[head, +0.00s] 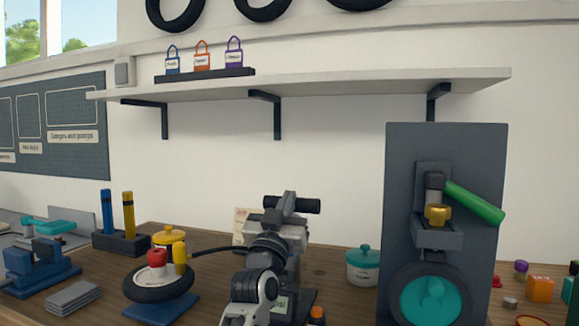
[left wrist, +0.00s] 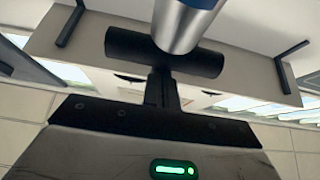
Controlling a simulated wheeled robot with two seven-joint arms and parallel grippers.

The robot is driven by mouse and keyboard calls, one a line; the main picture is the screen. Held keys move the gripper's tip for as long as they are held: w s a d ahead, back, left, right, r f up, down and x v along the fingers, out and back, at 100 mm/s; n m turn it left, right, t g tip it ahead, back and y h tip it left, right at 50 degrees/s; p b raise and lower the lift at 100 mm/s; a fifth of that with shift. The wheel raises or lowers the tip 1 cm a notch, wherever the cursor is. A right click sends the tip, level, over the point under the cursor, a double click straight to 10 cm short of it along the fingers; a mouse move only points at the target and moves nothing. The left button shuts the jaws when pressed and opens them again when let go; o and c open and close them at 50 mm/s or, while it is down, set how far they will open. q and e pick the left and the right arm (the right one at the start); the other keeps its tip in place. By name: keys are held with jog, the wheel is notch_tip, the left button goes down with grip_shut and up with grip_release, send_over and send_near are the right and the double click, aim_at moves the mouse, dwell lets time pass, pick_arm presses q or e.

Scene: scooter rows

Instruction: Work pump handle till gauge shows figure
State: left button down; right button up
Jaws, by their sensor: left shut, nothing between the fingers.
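The black pump handle (head: 310,206), a horizontal bar, shows at the middle of the head view. It also shows in the left wrist view (left wrist: 205,62), against a silver barrel (left wrist: 178,30) with a blue end. My left gripper (head: 290,199) is shut and empty, its fingers overlapping the middle of the handle; they also show in the left wrist view (left wrist: 163,88). I cannot tell whether they touch it. My arm hides most of the pump in the head view. A black hose (head: 215,248) runs left to a small tyre (head: 150,292). I cannot make out a gauge reading. My right gripper is out of view.
A dark upright panel (head: 400,180) with a green lever (head: 475,203) stands to the right. A teal-lidded pot (head: 363,268) is beside my arm. A blue vise (head: 40,270) and grey plates (head: 73,297) are at left. A shelf (head: 340,82) hangs above.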

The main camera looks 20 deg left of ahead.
pick_arm(q)
jog(key=shift+w+f, duration=0.15)
jog(key=shift+f, duration=0.2)
notch_tip(320, 180, up, 5)
jog(key=p, duration=0.5)
jog(key=b+v, duration=0.2)
jog(key=v, duration=0.9)
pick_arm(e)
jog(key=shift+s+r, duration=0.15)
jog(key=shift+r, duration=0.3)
pick_arm(q)
jog(key=shift+r, duration=0.15)
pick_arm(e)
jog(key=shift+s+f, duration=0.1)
